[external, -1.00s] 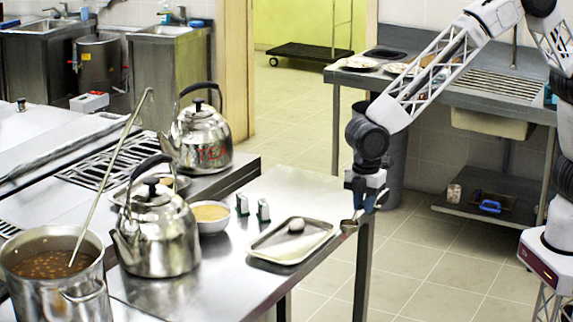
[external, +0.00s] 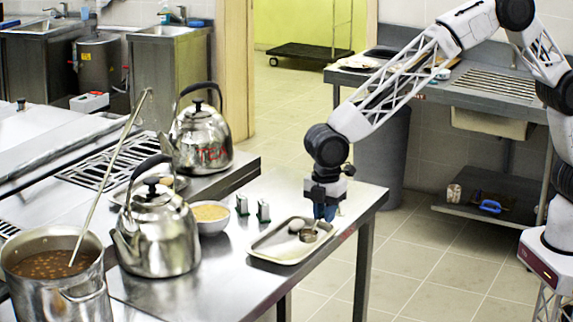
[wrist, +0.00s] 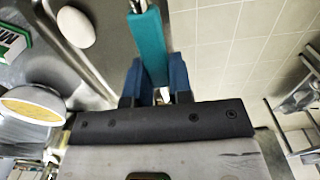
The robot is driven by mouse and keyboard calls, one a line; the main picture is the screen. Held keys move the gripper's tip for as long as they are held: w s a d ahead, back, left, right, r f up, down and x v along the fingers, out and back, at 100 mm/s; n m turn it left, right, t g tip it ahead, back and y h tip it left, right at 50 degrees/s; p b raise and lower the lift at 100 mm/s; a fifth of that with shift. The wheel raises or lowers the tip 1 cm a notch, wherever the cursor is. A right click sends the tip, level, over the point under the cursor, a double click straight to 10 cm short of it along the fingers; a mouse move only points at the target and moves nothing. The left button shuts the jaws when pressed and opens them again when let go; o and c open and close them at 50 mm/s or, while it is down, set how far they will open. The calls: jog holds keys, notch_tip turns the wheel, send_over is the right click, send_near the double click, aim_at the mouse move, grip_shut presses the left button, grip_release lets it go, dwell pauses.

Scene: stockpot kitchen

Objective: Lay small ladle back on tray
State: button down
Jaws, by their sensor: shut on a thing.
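The small ladle has a metal bowl (external: 309,235) and a teal handle (wrist: 147,45). My gripper (external: 325,210) is shut on the handle, seen between the blue fingers (wrist: 157,78) in the wrist view. The ladle's bowl is over the right part of the metal tray (external: 268,256), near its rim; I cannot tell whether it touches the tray. The tray lies on the steel table, and a white egg-like object (external: 296,225) sits in it, also visible in the wrist view (wrist: 73,28). The ladle bowl is mostly cut off in the wrist view.
Two small green-and-white boxes (external: 263,211) and a bowl of yellowish food (external: 210,217) stand left of the tray. Two kettles (external: 160,236) and a stockpot (external: 55,275) are further left. The table edge (external: 345,240) is close on the right.

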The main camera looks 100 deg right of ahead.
jog(key=shift+w+a+f, duration=0.1)
jog(key=shift+w+f, duration=0.05)
jog(key=shift+w, duration=1.2)
jog(key=shift+w+f, duration=0.1)
jog(key=shift+w, duration=1.25)
jog(key=shift+f, duration=1.75)
jog(key=shift+f, duration=0.1)
jog(key=c, duration=1)
grip_release()
notch_tip(320, 180, up, 12)
jog(key=shift+r, duration=0.1)
